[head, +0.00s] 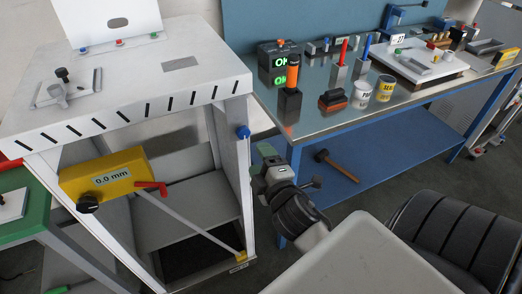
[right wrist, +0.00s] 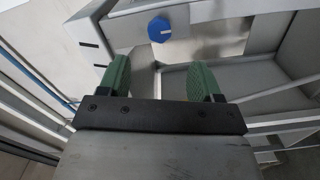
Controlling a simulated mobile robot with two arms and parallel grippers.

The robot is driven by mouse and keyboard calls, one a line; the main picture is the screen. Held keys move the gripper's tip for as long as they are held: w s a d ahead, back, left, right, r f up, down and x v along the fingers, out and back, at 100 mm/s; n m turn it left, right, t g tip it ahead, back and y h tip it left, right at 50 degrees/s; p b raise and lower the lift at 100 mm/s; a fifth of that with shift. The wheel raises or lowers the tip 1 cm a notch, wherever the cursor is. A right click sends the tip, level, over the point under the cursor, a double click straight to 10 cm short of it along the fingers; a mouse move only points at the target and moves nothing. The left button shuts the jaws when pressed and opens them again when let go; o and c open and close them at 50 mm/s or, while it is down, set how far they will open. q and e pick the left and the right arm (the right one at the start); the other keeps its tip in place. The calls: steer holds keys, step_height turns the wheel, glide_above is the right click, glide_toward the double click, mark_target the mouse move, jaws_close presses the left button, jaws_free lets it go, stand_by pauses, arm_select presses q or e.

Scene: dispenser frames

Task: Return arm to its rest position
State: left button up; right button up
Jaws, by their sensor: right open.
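My right arm reaches in from the lower right in the head view, and my right gripper (head: 264,155) is at its end, beside the right front post of the grey dispenser frame (head: 190,90). In the right wrist view my right gripper (right wrist: 160,72) shows two green fingers spread apart with nothing between them. A blue knob (head: 243,132) sits on the frame's post, close to the gripper in the head view. In the right wrist view the blue knob (right wrist: 160,29) lies beyond the fingertips, apart from them. My left gripper is not in view.
A yellow gauge box (head: 104,177) reading 0.0 mm with a red lever hangs on the frame's front. A blue workbench (head: 330,125) with tools and cups stands behind. A black chair (head: 455,235) is at the right. A hammer (head: 337,166) lies on the bench's lower shelf.

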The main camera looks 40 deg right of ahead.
stand_by(0.4)
steer(key=s+a+f+m+g+y, duration=0.1)
steer(key=s+f+g, duration=0.15)
steer(key=f, duration=0.85)
steer(key=s+a+f+m+g+y, duration=0.1)
steer(key=a+f+m+g, duration=0.15)
steer(key=f, duration=0.85)
steer(key=s+a+f+m+g+y, duration=0.1)
steer(key=s+f+g, duration=0.15)
steer(key=f, duration=0.85)
steer(key=s+a+f+m+g, duration=0.1)
steer(key=s+f+g, duration=0.3)
steer(key=s+f, duration=0.6)
steer(key=s+a+f+m+g+y, duration=0.1)
steer(key=s+f+m+g, duration=0.3)
steer(key=s+f, duration=0.7)
steer(key=s+g, duration=0.1)
steer(key=s, duration=0.6)
steer(key=shift+s, duration=0.35)
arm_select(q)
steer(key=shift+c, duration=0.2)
